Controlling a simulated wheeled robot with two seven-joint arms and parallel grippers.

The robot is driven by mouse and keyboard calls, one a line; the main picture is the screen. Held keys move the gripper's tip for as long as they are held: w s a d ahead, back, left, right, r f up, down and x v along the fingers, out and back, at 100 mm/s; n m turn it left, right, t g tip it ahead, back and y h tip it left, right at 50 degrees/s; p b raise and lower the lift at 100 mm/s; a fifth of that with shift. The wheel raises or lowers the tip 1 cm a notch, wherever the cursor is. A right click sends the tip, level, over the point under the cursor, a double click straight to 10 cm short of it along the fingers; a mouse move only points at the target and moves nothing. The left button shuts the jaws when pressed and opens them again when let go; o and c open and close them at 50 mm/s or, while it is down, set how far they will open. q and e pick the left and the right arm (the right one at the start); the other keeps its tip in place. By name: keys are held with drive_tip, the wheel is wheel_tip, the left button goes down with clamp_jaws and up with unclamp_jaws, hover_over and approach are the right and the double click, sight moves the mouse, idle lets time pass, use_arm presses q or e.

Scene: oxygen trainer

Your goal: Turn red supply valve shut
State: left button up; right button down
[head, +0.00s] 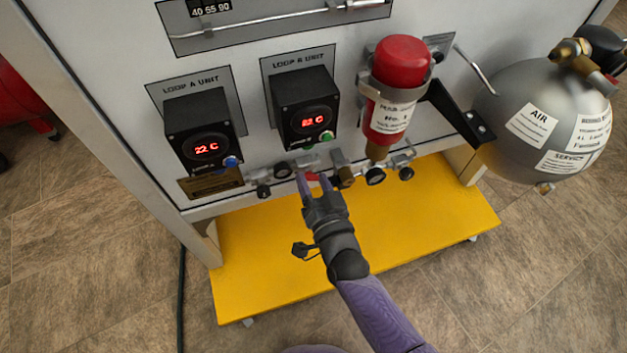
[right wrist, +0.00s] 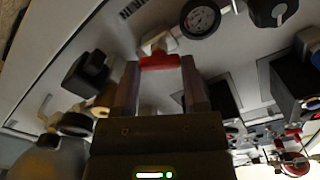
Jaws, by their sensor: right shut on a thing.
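The red supply valve (head: 312,176) is a small red handle low on the white panel, below the right-hand LOOP A UNIT box. In the right wrist view the red handle (right wrist: 160,62) lies crosswise between my two fingertips, under a pale fitting. My right gripper (head: 313,183) reaches up to the panel from the front and is shut on the red handle; it also shows in the right wrist view (right wrist: 161,76). The fingers partly hide the handle in the head view. My left gripper is in neither view.
A round gauge (right wrist: 201,18) sits close beside the handle. A brass fitting (head: 342,170) and black knobs line the panel's lower edge. A red cylinder (head: 402,62) and a grey air tank (head: 535,120) stand out at right. A yellow platform (head: 265,270) lies below.

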drive_tip(key=m, duration=0.6)
drive_tip(key=shift+d+f+m+b, duration=0.1)
drive_tip(key=shift+f+m+b, duration=0.1)
drive_tip(key=shift+m+b, duration=0.15)
drive_tip(key=m+b, duration=0.1)
drive_tip(key=m, duration=0.4)
drive_tip(key=shift+m, duration=0.35)
drive_tip(key=shift+c, duration=0.6)
unclamp_jaws()
drive_tip(key=p+v, duration=0.3)
drive_tip(key=v, duration=0.7)
